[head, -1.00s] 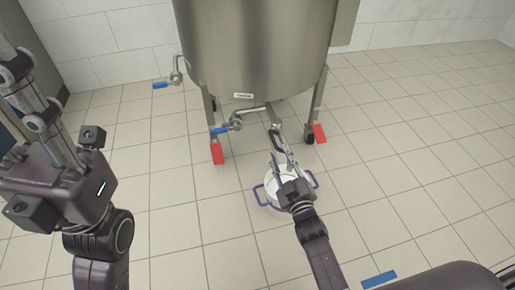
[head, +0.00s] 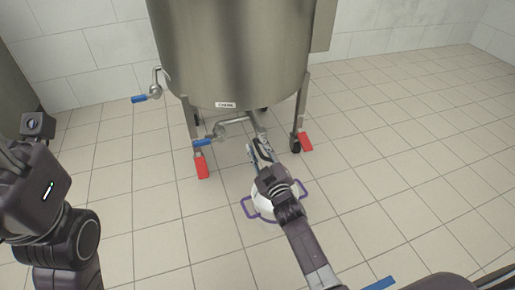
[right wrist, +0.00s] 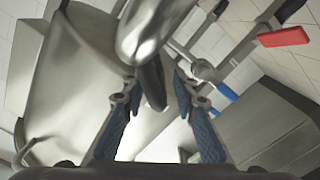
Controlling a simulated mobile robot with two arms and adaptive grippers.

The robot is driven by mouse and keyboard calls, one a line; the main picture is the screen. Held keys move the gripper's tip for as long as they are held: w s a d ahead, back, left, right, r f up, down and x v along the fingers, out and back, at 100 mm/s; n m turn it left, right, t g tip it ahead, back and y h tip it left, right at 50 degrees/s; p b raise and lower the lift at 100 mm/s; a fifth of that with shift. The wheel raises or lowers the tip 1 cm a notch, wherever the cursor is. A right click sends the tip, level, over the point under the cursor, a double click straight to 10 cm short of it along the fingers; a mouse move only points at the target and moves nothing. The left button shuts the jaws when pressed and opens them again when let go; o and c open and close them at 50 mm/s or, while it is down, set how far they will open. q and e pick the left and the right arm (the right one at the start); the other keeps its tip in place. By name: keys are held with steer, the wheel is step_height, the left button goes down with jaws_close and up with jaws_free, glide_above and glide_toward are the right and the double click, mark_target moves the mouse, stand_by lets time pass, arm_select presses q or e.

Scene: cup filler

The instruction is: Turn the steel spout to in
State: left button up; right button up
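The steel spout (head: 256,124) comes off the pipe under the large steel tank (head: 235,50), near a valve with a blue handle (head: 203,142). My right gripper (head: 259,151) is at the spout's lower end and covers part of it. In the right wrist view the spout (right wrist: 152,30) comes down from the top, and its end lies between the two spread fingers (right wrist: 155,105). The fingers look open, with gaps beside the spout; contact cannot be told. My left arm is at the left edge of the head view, with its fingers cut off.
A white pot with purple handles (head: 250,208) stands on the tiled floor below my right gripper, partly hidden by it. The tank's legs have red parts (head: 202,166) at both sides. A second blue-handled valve (head: 146,98) sticks out at the tank's left. The floor to the right is clear.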

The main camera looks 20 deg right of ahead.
jaws_close()
steer(key=shift+s+y, duration=0.1)
steer(key=shift+y, duration=0.2)
